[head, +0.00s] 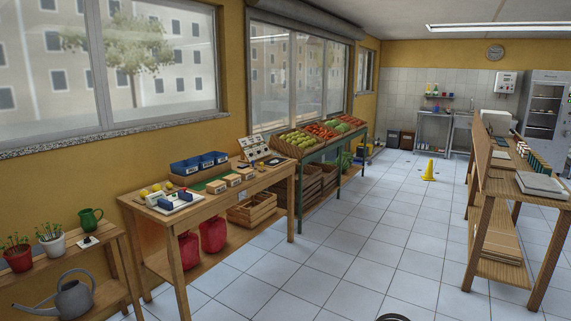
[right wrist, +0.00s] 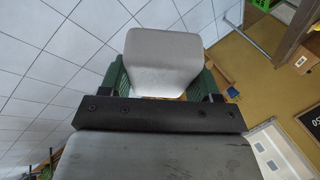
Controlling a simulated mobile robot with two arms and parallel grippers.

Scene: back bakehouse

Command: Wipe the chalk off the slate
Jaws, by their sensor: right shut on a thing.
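My right gripper (right wrist: 163,62) shows in the right wrist view, with a green finger on each side. It is shut on a pale grey block (right wrist: 163,50) with rounded corners; I cannot tell for certain whether this is a wiper. A dark panel with white marks (right wrist: 312,118) is cut off at the right edge of that view. It may be the slate with chalk on it. The held block is apart from it. In the head view I cannot make out the slate, and neither gripper shows. My left gripper is in no view.
In the head view a wooden table (head: 128,203) with blue bins (head: 198,163) stands along the left wall. A produce stand (head: 300,161) is beyond it. Shelving (head: 476,195) stands at right.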

